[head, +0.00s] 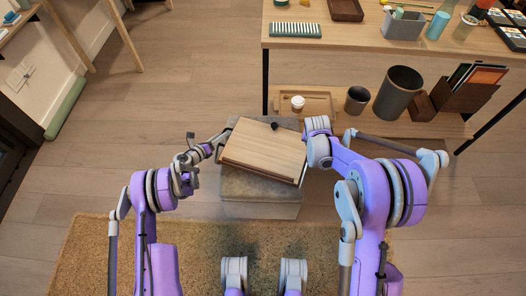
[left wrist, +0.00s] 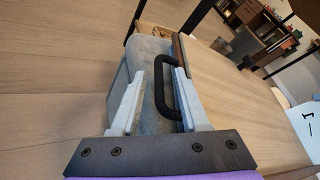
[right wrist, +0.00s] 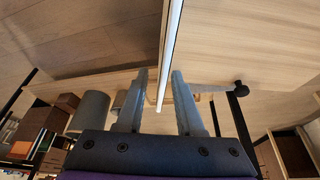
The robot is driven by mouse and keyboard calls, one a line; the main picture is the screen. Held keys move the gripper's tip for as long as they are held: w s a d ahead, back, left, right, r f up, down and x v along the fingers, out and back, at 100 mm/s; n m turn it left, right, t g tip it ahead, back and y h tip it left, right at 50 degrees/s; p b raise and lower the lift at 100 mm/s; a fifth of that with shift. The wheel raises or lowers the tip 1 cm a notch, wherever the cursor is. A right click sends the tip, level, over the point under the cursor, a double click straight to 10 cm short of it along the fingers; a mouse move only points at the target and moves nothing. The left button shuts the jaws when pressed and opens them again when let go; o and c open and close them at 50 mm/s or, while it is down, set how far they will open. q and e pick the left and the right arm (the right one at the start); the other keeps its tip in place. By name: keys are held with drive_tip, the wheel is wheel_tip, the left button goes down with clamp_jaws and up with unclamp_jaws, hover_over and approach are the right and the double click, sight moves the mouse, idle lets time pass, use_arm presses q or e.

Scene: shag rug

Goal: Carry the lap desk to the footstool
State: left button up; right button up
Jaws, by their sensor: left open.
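The lap desk (head: 265,152), a pale wooden board with a darker front strip, lies over the grey footstool (head: 260,187) in the head view, turned slightly against it. I cannot tell if it rests fully on it. My left gripper (head: 212,147) is at the desk's left side. In the left wrist view, its open fingers (left wrist: 160,75) stand either side of a black handle (left wrist: 156,65) on the desk's edge. My right gripper (head: 310,165) is at the right edge. In the right wrist view, its fingers (right wrist: 158,75) straddle the desk's edge (right wrist: 172,45), with a gap on the left.
A wooden table (head: 350,35) stands behind the footstool. Its lower shelf holds a tray (head: 318,97) with a cup (head: 297,103), dark bins (head: 397,92) and a file holder (head: 465,95). A tan shag rug (head: 190,255) lies in front.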

use_arm(q)
drive_tip(key=v, duration=1.1)
drive_tip(key=shift+s, duration=0.2)
use_arm(e)
drive_tip(key=v, duration=1.2)
use_arm(q)
drive_tip(key=shift+a+r, duration=0.1)
drive_tip(key=shift+r, duration=0.1)
